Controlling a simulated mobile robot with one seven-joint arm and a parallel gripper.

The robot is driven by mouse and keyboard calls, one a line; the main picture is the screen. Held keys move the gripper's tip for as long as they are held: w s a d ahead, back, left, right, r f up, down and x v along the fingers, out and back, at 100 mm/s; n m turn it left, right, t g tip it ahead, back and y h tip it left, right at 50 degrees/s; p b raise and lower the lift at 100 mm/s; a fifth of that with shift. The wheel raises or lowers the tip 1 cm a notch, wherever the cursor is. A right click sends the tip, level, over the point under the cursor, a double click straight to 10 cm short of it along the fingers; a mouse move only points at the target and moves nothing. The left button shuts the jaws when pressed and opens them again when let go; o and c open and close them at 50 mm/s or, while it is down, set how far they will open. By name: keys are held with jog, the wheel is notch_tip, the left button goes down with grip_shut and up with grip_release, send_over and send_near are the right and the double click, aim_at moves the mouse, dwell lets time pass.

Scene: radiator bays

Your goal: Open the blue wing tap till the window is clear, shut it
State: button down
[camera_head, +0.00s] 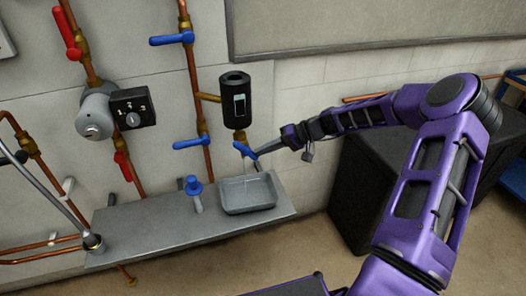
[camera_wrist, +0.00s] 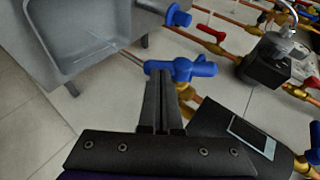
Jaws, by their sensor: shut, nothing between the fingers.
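The blue wing tap (camera_head: 245,150) sits on the brass fitting under a black canister (camera_head: 235,90) on the wall. A thin stream runs from the spout into the grey tray (camera_head: 264,207). My gripper (camera_head: 262,151) is shut and empty, its tips (camera_wrist: 161,78) against or very near one wing; I cannot tell if they touch.
Blue lever handles (camera_head: 190,143) (camera_head: 172,39) and a red one (camera_head: 68,32) are on nearby pipes. A blue-topped valve (camera_head: 193,186) stands on the shelf (camera_head: 160,235) beside the tray. A dark cabinet (camera_head: 375,185) stands to the right. Floor in front is clear.

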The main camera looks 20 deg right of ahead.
jog(key=shift+a+f+b, duration=0.15)
jog(key=shift+f+b, duration=0.45)
jog(key=shift+f, duration=0.2)
jog(key=shift+r, duration=0.1)
dwell(0.3)
jog(key=shift+r+p, duration=0.45)
jog(key=shift+r, duration=0.3)
